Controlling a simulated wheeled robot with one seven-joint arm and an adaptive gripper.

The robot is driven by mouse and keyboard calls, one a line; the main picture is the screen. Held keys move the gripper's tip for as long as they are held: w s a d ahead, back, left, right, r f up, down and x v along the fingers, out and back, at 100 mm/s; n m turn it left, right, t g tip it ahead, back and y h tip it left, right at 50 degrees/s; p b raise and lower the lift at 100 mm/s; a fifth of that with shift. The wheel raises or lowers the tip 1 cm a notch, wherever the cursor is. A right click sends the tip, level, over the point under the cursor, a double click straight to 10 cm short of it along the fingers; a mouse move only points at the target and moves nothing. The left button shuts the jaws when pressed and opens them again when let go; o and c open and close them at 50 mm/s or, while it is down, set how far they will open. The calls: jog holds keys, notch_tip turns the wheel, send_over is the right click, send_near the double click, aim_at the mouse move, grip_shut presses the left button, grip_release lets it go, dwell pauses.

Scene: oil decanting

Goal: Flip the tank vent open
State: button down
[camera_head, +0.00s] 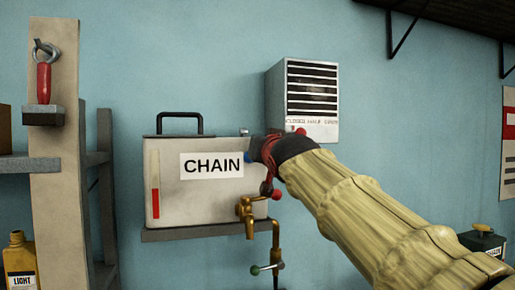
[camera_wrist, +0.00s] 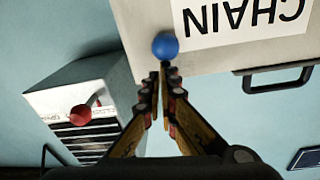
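The pale tank labelled CHAIN (camera_head: 165,210) stands on a wall shelf and has a black handle. In the wrist view the tank (camera_wrist: 200,62) is upside down. A blue ball knob (camera_wrist: 165,45) shows against it, just beyond my fingertips. It looks like the vent's knob; I cannot tell its position. My gripper (camera_wrist: 162,78) has its fingertips drawn together, with nothing clearly between them. I cannot tell whether they touch the knob. In the head view my gripper (camera_head: 266,152) is at the tank's upper right corner and hides part of it.
A louvred wall box (camera_head: 312,95) with a red knob (camera_wrist: 81,115) hangs close beside my gripper. A brass tap (camera_head: 247,215) and a pipe with a green knob are below the tank's right side. A wooden post (camera_head: 57,150) with a red-handled tool stands at left.

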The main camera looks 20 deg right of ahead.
jog(key=shift+w+f, duration=0.35)
jog(key=shift+f, duration=0.55)
notch_tip(320, 180, up, 5)
jog(key=s+p, duration=0.1)
jog(key=p, duration=0.2)
jog(key=s+f, duration=0.3)
jog(key=s, duration=0.6)
jog(key=shift+f+b, duration=0.2)
jog(key=shift+b, duration=0.25)
jog(key=shift+s, duration=0.1)
